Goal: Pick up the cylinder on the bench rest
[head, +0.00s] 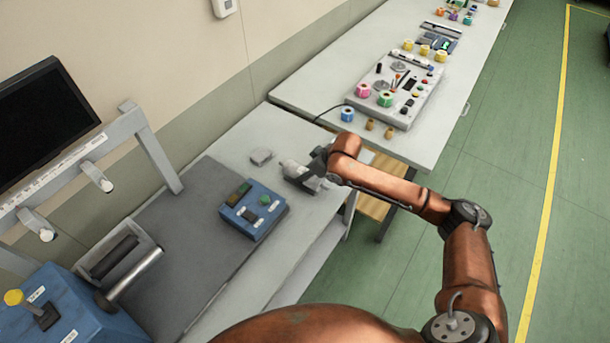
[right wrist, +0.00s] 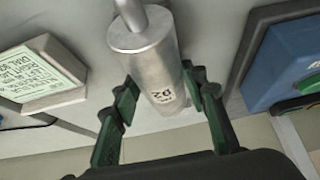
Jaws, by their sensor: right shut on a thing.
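A silver metal cylinder (right wrist: 155,62) with a thinner shaft at one end and small dark print on its side fills the middle of the right wrist view. The green-padded fingers of my right gripper (right wrist: 161,84) are shut on it, one on each side. In the head view the cylinder (head: 290,167) is a small pale shape at my right gripper (head: 306,172), over the right end of the grey bench (head: 235,145). The gripper partly hides it. I cannot make out the rest, or whether the cylinder touches anything below. My left gripper is not in view.
A blue control box (head: 253,210) stands close to the gripper on the bench; a small sign plate (right wrist: 40,75) lies on the other side. A white table (head: 300,95) with a panel and coloured spools is behind. A monitor and metal frame stand at left.

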